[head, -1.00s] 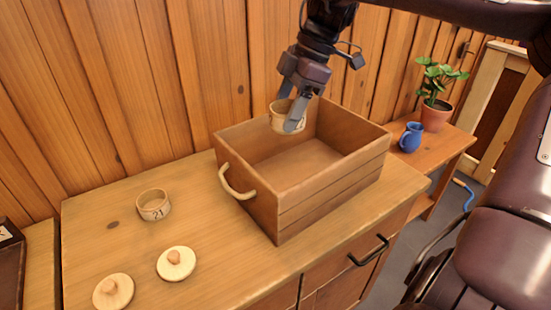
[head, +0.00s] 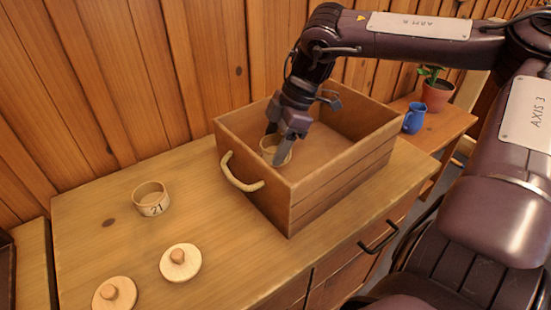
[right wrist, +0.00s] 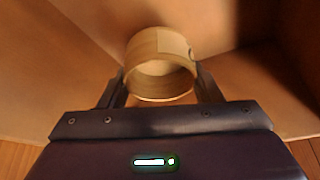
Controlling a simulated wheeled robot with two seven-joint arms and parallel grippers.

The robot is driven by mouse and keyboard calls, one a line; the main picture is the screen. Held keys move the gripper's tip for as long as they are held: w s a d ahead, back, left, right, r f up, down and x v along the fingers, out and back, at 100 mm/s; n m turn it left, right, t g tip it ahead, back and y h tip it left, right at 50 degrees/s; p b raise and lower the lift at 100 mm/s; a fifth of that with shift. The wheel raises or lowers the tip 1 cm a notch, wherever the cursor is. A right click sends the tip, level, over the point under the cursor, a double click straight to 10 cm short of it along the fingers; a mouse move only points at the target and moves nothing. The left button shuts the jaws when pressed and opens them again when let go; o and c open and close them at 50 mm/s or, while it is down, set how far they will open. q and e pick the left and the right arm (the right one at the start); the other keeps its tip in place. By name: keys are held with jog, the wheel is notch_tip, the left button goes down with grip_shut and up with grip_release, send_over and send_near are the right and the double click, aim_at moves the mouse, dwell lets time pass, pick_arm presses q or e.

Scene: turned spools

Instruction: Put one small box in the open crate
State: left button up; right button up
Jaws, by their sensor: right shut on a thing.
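The open crate (head: 340,172) is a wooden box with a rope handle, standing on the wooden cabinet top. My right gripper (head: 278,152) reaches down inside it, near its left corner. It is shut on a small round wooden box (head: 268,143) without a lid. The held box also shows between the fingers in the right wrist view (right wrist: 160,80), with crate walls around it. Whether it touches the crate floor I cannot tell. A second small round box (head: 150,199), marked 21, stands open on the cabinet top left of the crate. My left gripper is not in view.
Two round lids with knobs, one (head: 180,262) and another (head: 115,294), lie at the front left of the cabinet top (head: 90,225). A blue jug (head: 414,118) and a potted plant (head: 436,95) stand on a lower surface at right. A plank wall closes the back.

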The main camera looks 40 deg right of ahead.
jog(key=shift+f, duration=0.6)
notch_tip(320, 180, down, 4)
jog(key=shift+r, duration=0.25)
jog(key=o, duration=1.1)
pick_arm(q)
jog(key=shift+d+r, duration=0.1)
pick_arm(e)
jog(key=shift+r, duration=0.1)
